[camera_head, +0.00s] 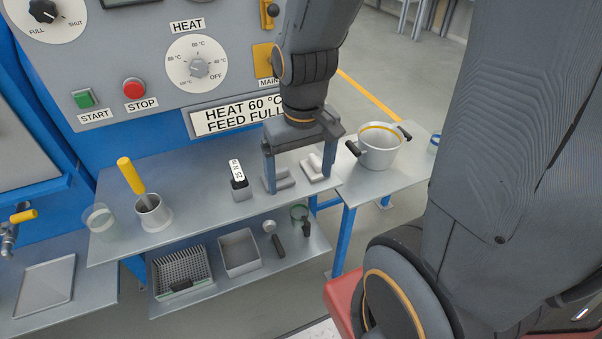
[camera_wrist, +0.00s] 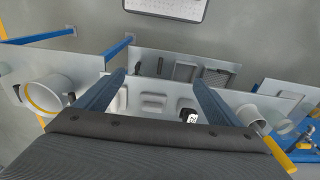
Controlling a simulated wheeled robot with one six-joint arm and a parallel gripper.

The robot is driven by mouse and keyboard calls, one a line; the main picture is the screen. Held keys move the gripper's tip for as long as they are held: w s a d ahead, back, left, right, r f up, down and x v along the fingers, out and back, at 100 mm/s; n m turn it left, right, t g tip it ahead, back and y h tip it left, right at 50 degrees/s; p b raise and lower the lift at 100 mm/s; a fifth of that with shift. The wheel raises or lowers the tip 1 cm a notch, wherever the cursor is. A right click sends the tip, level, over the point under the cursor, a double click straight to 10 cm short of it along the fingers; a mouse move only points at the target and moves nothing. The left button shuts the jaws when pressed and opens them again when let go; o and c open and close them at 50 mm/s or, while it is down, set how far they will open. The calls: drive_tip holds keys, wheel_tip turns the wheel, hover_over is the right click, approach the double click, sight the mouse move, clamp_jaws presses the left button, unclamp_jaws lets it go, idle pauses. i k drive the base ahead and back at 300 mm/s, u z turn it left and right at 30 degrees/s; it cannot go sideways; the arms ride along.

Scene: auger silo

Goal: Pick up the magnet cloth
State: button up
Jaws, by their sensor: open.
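My gripper (camera_head: 297,184) points down over the bench shelf with its two blue fingers apart and nothing held between them. In the wrist view my gripper (camera_wrist: 158,82) has a pale grey ridged block (camera_wrist: 152,102) between its fingers, lower down on the shelf. This block (camera_head: 284,181) is beside the left finger in the head view. A white piece on a pale base (camera_head: 315,169) lies close to the right finger and is partly hidden by the left finger in the wrist view. I cannot tell for certain which of these two is the magnet cloth.
A dark box with a white label (camera_head: 240,189) stands left of the gripper. A metal cup with a yellow-handled tool (camera_head: 153,213) and a glass beaker (camera_head: 99,217) stand further left. A pot (camera_head: 379,151) is at right. The lower shelf holds a rack (camera_head: 183,271) and a tray (camera_head: 238,253).

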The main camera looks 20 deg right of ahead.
sight(284, 178)
drive_tip(key=k, duration=0.5)
drive_tip(key=u, duration=2)
drive_tip(key=i, duration=1.1)
drive_tip(key=z, duration=2.2)
drive_tip(key=i, duration=0.5)
drive_tip(key=u, duration=0.05)
